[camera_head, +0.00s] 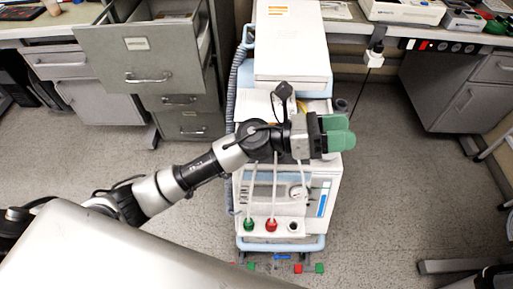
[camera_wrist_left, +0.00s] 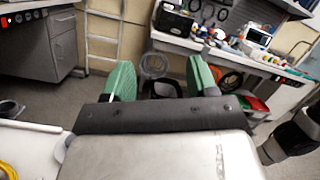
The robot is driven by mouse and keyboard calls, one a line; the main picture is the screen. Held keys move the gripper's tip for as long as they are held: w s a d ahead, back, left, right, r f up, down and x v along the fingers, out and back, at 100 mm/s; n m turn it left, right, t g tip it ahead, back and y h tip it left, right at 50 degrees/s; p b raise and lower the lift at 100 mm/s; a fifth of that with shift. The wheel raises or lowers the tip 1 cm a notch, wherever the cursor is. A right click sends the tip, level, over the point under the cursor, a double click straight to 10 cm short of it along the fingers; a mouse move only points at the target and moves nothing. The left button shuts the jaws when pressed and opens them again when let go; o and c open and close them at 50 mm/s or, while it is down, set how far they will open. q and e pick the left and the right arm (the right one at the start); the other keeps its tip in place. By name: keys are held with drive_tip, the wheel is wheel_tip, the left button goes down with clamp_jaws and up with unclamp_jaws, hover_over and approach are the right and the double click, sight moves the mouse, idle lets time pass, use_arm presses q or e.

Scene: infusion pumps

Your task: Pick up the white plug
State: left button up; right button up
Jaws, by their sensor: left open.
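A small white plug (camera_head: 374,59) with a dark top is at the front edge of the right-hand bench in the head view. A dark cord hangs down from it. My left gripper (camera_head: 338,134), with green finger pads, is over the white medical cart, below and to the left of the plug in the picture, and well apart from it. In the left wrist view, the two green fingers (camera_wrist_left: 160,80) stand apart with nothing between them. I cannot make out the plug in that view. My right gripper does not show.
The white medical cart (camera_head: 292,45) stands in the middle under my left arm. A socket strip (camera_head: 440,46) runs along the right bench's edge. An open grey drawer (camera_head: 140,57) juts out at the left. Floor (camera_head: 385,180) to the right of the cart is clear.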

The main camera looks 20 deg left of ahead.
use_arm(q)
wheel_tip(320, 180, down, 7)
drive_tip(key=s+a+m+g+y, duration=0.1)
drive_tip(key=a+m+g+y, duration=0.2)
drive_tip(key=m+g+y, duration=0.8)
drive_tip(key=w+a+m+t+y, duration=0.2)
drive_tip(key=a, duration=0.3)
drive_tip(key=w+a+f+m+t+y, duration=0.1)
drive_tip(key=w+a+m+t+y, duration=0.1)
drive_tip(key=a, duration=0.3)
drive_tip(key=w+a+m+t+y, duration=0.1)
drive_tip(key=w+a+m+y, duration=0.1)
drive_tip(key=a+m+y, duration=0.2)
drive_tip(key=shift+a+f+t, duration=0.4)
drive_tip(key=shift+a, duration=0.1)
drive_tip(key=shift+y, duration=0.4)
drive_tip(key=f, duration=0.4)
drive_tip(key=shift+w+a+f, duration=0.1)
drive_tip(key=shift+a+f, duration=0.05)
drive_tip(key=shift+a, duration=0.15)
drive_tip(key=shift+w+f+p, duration=0.2)
drive_tip(key=shift+f+p, duration=0.15)
drive_tip(key=shift+f, duration=1.25)
drive_tip(key=shift+w+f+p, duration=0.2)
drive_tip(key=shift+f+p, duration=0.15)
drive_tip(key=shift+f, duration=1.2)
